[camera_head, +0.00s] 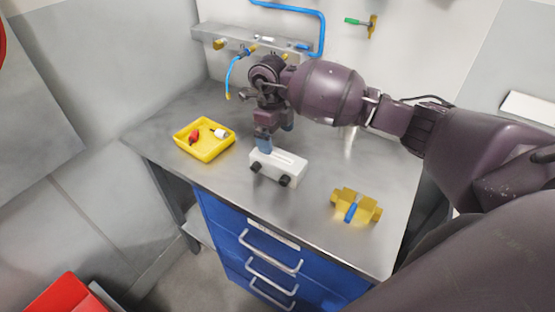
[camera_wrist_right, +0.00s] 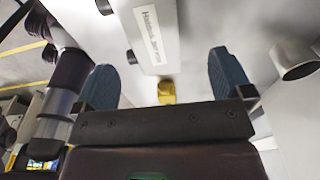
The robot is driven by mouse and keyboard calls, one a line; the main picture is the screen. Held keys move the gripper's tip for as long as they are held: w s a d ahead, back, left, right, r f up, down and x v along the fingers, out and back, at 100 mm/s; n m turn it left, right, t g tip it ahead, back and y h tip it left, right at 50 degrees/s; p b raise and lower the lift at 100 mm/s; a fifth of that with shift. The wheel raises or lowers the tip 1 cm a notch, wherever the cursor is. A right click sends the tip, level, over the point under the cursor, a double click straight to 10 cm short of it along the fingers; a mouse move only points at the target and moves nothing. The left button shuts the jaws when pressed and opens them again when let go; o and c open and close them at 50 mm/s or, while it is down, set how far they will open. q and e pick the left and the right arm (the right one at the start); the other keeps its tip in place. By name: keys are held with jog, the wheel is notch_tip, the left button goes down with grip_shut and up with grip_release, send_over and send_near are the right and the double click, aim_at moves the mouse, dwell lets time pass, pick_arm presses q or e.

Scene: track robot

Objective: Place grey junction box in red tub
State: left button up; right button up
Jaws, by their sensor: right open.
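The grey junction box (camera_head: 279,168), pale with dark round glands on its front side, sits on the metal workbench. My right gripper (camera_head: 275,138) is open just above and behind it, fingers pointing down. In the right wrist view the box (camera_wrist_right: 150,35), with a printed label, shows in the gap between the two blue fingers (camera_wrist_right: 167,72), with space at the right finger. A red tub (camera_head: 66,297) is partly visible at the lower left, cut off by the picture edge. My left gripper is not in view.
A yellow tray (camera_head: 205,153) with a red and a white part stands left of the box. A yellow fixture (camera_head: 364,206) with a blue piece stands right. Behind are a wall shelf (camera_head: 235,40) and blue hose (camera_head: 321,30). Blue drawers (camera_head: 240,235) are below the bench.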

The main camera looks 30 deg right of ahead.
aim_at(277, 157)
jog(key=f, duration=0.5)
jog(key=shift+s+d, duration=0.1)
jog(key=shift+s, duration=0.25)
jog(key=f, duration=0.2)
jog(key=s+f+p, duration=0.1)
jog(key=f, duration=0.1)
jog(key=shift+a, duration=0.2)
jog(key=shift+d+f, duration=0.1)
jog(key=shift+f, duration=0.5)
jog(key=shift+c, duration=0.3)
jog(key=c, duration=1)
jog(key=shift+r, duration=0.1)
jog(key=shift+c, duration=1.1)
jog(key=shift+w+r, duration=0.1)
